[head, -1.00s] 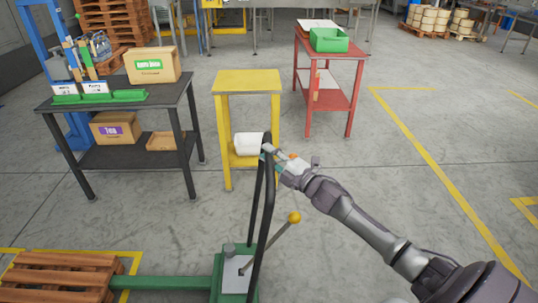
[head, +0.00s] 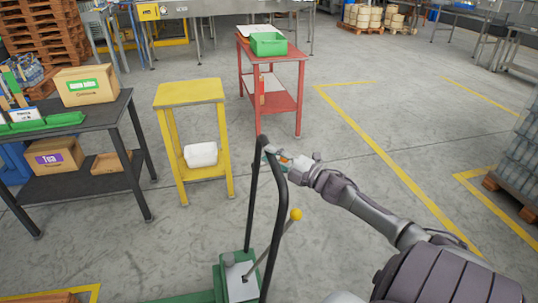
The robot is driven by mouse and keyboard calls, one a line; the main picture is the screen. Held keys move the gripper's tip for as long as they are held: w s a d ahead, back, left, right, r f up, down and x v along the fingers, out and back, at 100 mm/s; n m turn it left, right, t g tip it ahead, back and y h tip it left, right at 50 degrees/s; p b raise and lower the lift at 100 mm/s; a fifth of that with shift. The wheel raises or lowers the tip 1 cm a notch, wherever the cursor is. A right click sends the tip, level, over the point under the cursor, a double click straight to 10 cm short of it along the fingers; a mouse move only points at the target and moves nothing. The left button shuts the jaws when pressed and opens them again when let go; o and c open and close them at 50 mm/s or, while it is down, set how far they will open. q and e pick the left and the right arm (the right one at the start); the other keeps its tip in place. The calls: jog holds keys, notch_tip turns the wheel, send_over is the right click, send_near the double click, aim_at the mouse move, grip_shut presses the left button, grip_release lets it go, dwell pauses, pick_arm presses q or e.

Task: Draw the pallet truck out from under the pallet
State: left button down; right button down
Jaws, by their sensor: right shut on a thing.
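The green pallet truck (head: 222,277) stands at the bottom of the head view, with its black loop handle (head: 281,207) rising upright and a yellow-knobbed lever beside it. My right gripper (head: 275,154) is shut on the top of the handle, its arm reaching in from the right. A green fork runs left from the truck along the bottom edge. A small part of the wooden pallet (head: 45,298) shows in the lower left corner; how far the fork lies under it is cut off. My left gripper is not in view.
A yellow table (head: 189,93) with a white container (head: 201,154) stands beyond the truck. A dark table (head: 75,121) with boxes is at left, and a red table (head: 271,52) farther back. A loaded pallet (head: 510,196) is at the right edge. Floor at centre right is clear.

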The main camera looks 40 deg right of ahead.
jog(key=shift+w+a+y, duration=0.2)
jog(key=shift+w+a, duration=0.05)
jog(key=shift+a, duration=0.25)
jog(key=shift+w+a+y, duration=0.2)
jog(key=shift+w+a, duration=0.05)
jog(key=shift+a, duration=0.2)
jog(key=c, duration=1.1)
grip_release()
jog(key=shift+w+a, duration=0.2)
jog(key=shift+w, duration=0.1)
jog(key=shift+c, duration=0.2)
jog(key=shift+o, duration=1.1)
jog(key=shift+s+d, duration=0.1)
jog(key=shift+s, duration=0.05)
jog(key=shift+s+d, duration=0.15)
jog(key=shift+d, duration=0.15)
jog(key=shift+s, duration=0.15)
jog(key=v, duration=1.1)
jog(key=shift+s, duration=0.45)
